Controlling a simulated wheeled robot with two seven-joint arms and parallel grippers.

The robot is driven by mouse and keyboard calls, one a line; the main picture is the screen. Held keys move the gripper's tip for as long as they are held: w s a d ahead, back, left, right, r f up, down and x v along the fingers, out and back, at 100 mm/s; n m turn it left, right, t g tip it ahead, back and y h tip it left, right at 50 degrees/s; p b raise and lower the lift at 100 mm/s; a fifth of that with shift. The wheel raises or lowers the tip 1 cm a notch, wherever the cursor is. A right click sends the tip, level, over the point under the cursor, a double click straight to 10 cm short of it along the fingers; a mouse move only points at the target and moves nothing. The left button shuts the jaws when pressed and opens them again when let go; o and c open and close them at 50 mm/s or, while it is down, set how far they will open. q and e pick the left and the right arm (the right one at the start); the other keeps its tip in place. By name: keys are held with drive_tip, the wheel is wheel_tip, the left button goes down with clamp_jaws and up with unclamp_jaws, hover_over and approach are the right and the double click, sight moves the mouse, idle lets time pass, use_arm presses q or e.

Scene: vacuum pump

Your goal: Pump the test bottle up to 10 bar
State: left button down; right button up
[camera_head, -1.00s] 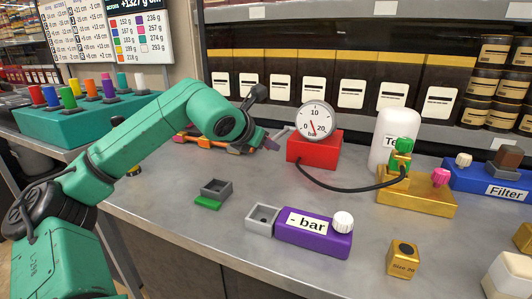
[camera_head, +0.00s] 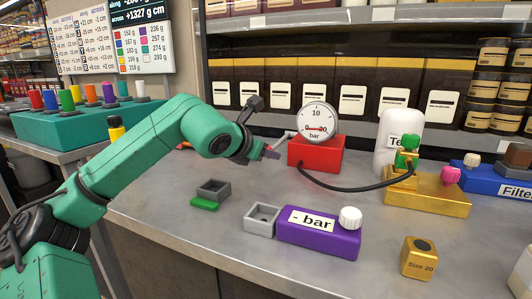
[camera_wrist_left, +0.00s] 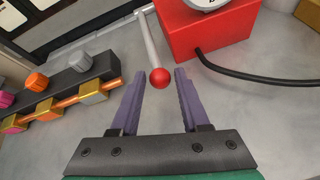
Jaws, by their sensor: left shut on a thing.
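The red pump (camera_head: 316,155) stands on the grey table with a white round gauge (camera_head: 317,122) marked in bar on top. The gauge's red needle lies low across the dial; I cannot read its value exactly. A grey lever (camera_wrist_left: 149,45) with a red ball knob (camera_wrist_left: 159,78) comes from the pump's left side. My left gripper (camera_wrist_left: 158,84) is shut on the knob, its purple fingers on either side. It is also left of the pump in the head view (camera_head: 270,154). A black hose runs to the gold base (camera_head: 428,200) by the white test bottle (camera_head: 398,138), partly hidden by a green valve (camera_head: 406,152).
A purple block labelled "- bar" (camera_head: 318,238) with a white knob is in front of the pump. Grey trays (camera_head: 212,188), a gold "Size 20" cube (camera_head: 419,257) and a blue filter block (camera_head: 490,183) lie around. Coloured plugs (camera_wrist_left: 38,82) sit left in the wrist view.

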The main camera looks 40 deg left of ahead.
use_arm(q)
drive_tip(key=shift+c, duration=1.9)
unclamp_jaws()
drive_tip(key=shift+f, duration=0.15)
drive_tip(key=shift+s, duration=0.15)
use_arm(e)
drive_tip(key=shift+f, duration=0.1)
use_arm(q)
drive_tip(key=shift+s+r, duration=0.25)
drive_tip(key=shift+s, duration=0.1)
drive_tip(key=b+v, duration=0.2)
drive_tip(key=v, duration=0.2)
drive_tip(key=shift+s, duration=0.2)
drive_tip(key=v, duration=0.9)
drive_tip(key=shift+d+r+b, duration=0.25)
drive_tip(key=shift+b, duration=0.05)
use_arm(e)
drive_tip(key=a, duration=0.1)
drive_tip(key=w+a+t, duration=0.1)
drive_tip(key=a+y, duration=0.1)
drive_tip(key=shift+w+a+r+t, duration=0.1)
drive_tip(key=shift+w+r+t, duration=0.25)
drive_tip(key=shift+w+t, duration=0.05)
